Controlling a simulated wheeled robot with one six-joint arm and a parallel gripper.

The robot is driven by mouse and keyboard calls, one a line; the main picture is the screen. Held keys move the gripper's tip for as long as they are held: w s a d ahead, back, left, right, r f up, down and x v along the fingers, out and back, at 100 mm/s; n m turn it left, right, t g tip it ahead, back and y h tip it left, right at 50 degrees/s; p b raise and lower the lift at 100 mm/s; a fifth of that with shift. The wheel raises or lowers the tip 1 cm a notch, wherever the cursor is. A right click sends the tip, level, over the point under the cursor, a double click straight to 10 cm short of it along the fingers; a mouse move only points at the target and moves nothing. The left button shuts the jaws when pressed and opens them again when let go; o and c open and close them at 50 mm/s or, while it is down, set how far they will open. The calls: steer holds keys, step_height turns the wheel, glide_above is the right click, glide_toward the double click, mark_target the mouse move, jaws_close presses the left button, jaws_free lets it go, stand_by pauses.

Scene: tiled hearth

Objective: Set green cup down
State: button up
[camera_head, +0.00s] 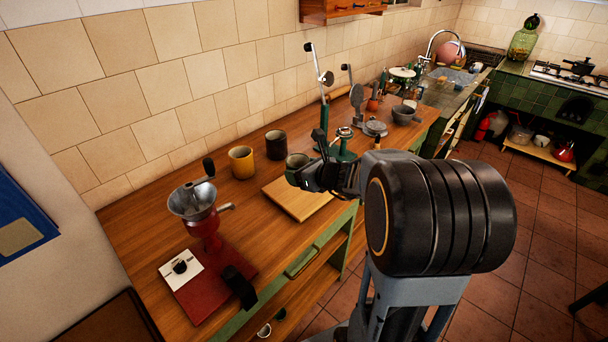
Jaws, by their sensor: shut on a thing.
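The green cup (296,161) is a small grey-green cup above the wooden board on the counter. My gripper (303,175) is shut on it, at the end of my arm reaching in from the right. The fingers are small and dark, and partly hidden by the wrist. The cup looks close to upright. I cannot tell whether its base touches the board (291,207). A yellow cup (241,162) and a dark brown cup (275,144) stand behind it to the left, near the tiled wall.
A red coffee grinder (204,216) stands on the left of the wooden counter (140,218). Several pots and utensils crowd the counter farther right. Bare wood lies between the grinder and the board.

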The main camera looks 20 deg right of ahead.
steer(key=w+d+f, duration=0.2)
steer(key=w, duration=0.1)
steer(key=w+d+f+p, duration=0.1)
steer(key=w+d+f, duration=0.1)
steer(key=w+f, duration=0.1)
steer(key=w+d+f+p, duration=0.1)
steer(key=w+d+f, duration=0.1)
steer(key=w+f, duration=0.1)
steer(key=shift+w+d+f, duration=0.25)
steer(key=shift+w+d, duration=0.05)
steer(key=shift+d, duration=0.05)
steer(key=shift+w+d+f, duration=0.2)
steer(key=shift+f, duration=0.25)
step_height(320, 180, down, 3)
steer(key=shift+r+p, duration=0.15)
steer(key=shift+p, duration=0.35)
steer(key=shift+f+b, duration=0.35)
steer(key=o, duration=1)
steer(key=shift+r, duration=0.1)
